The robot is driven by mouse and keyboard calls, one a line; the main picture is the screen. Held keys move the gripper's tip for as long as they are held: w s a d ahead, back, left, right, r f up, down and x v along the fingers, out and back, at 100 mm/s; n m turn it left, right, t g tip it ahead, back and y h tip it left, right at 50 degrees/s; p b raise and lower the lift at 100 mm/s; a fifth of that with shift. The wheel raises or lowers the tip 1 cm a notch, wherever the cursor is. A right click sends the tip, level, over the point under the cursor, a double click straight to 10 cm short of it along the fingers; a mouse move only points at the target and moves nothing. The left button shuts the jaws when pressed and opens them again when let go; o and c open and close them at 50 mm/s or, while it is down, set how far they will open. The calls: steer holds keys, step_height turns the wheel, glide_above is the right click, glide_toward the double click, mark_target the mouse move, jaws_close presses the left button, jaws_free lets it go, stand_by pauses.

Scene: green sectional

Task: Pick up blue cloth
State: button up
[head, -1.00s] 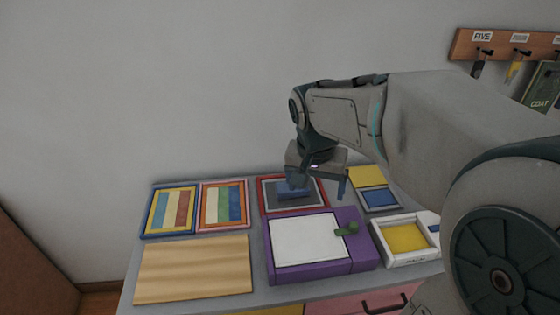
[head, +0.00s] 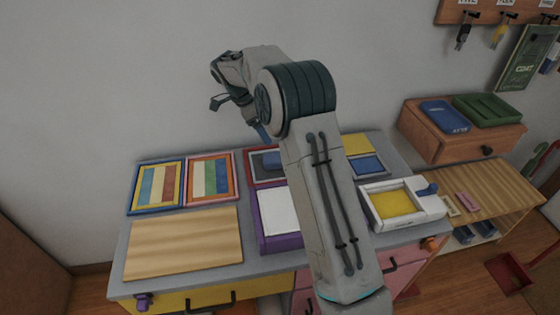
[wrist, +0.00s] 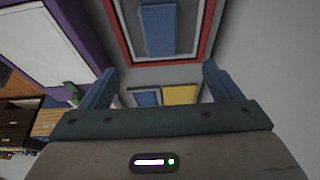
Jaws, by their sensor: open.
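A flat blue rectangle (head: 271,161), which looks like the blue cloth, lies on the dark panel of a red-framed tray (head: 252,168) at the back of the table. My arm partly hides the tray in the head view. In the wrist view the blue cloth (wrist: 158,30) lies at the top, beyond my fingers. My gripper (head: 240,118) is raised above the table near the wall, to the left of my forearm. Its two blue fingers stand apart with nothing between them in the wrist view (wrist: 157,86).
Two striped framed boards (head: 157,187) and a wooden board (head: 184,243) lie at left. A purple-framed white board (head: 278,212) is partly behind my arm. A white tray with a yellow panel (head: 395,203) and a blue panel (head: 368,166) are at right. The wall is close behind.

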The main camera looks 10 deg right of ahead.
glide_above(272, 158)
step_height(272, 158, down, 7)
steer(key=shift+r, duration=0.1)
steer(key=shift+a+p+x, duration=0.15)
steer(key=shift+p+x, duration=0.2)
steer(key=shift+x, duration=1.2)
steer(key=shift+a+p+x, duration=0.1)
steer(key=shift+p+x, duration=0.25)
steer(key=shift+x, duration=1.2)
steer(key=c, duration=1.1)
